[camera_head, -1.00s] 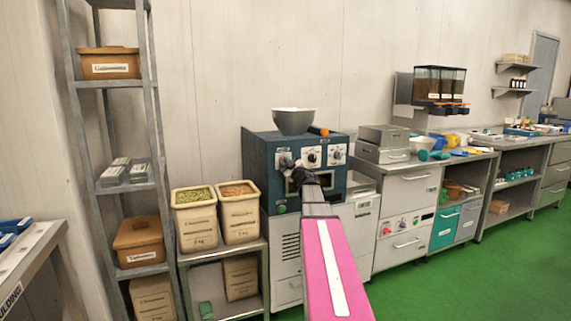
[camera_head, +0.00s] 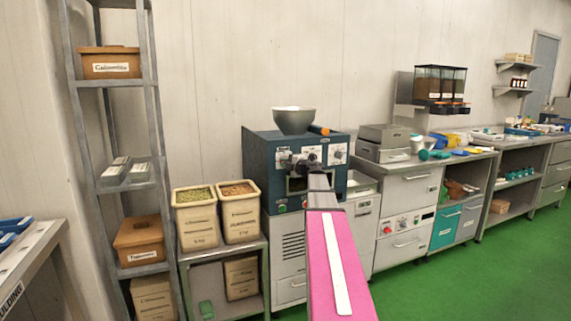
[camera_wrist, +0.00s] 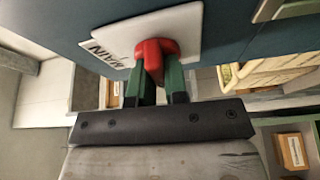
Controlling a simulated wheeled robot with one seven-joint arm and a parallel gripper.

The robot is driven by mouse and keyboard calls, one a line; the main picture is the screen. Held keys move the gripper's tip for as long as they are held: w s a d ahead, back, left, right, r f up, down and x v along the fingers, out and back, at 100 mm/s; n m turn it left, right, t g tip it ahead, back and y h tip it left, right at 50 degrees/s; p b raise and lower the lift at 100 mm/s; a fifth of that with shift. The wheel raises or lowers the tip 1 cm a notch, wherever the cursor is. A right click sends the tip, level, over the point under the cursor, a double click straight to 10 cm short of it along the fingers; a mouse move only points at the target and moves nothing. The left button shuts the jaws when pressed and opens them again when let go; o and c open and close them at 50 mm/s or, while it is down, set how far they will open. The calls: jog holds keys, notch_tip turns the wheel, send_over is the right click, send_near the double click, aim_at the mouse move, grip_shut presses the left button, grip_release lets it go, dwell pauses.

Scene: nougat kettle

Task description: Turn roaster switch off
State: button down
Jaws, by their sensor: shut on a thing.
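The roaster (camera_head: 262,165) is a dark teal machine with white dial plates on its front. In the wrist view, a red switch knob (camera_wrist: 152,48) sits on a white plate (camera_wrist: 187,28) marked MAIN on the teal panel (camera_wrist: 235,28). My gripper (camera_wrist: 155,76) has its green fingers shut on the red knob. In the head view, my gripper (camera_head: 286,161) is at the roaster's upper left front and hides the MAIN switch there. The knob's pointing direction is hard to read.
A grey bowl (camera_head: 293,121) stands on top of the roaster. Two labelled bins (camera_head: 239,212) stand on a low rack to its left. A metal shelf (camera_head: 120,185) stands further left, and a grey cabinet (camera_head: 404,215) is to the right. The green floor at right is clear.

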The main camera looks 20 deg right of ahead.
jog(key=shift+n, duration=0.6)
jog(key=c, duration=1.1)
grip_release()
jog(key=shift+c, duration=0.2)
jog(key=v, duration=1)
jog(key=shift+s+d+r, duration=0.15)
jog(key=shift+s+d, duration=0.05)
jog(key=shift+s, duration=0.2)
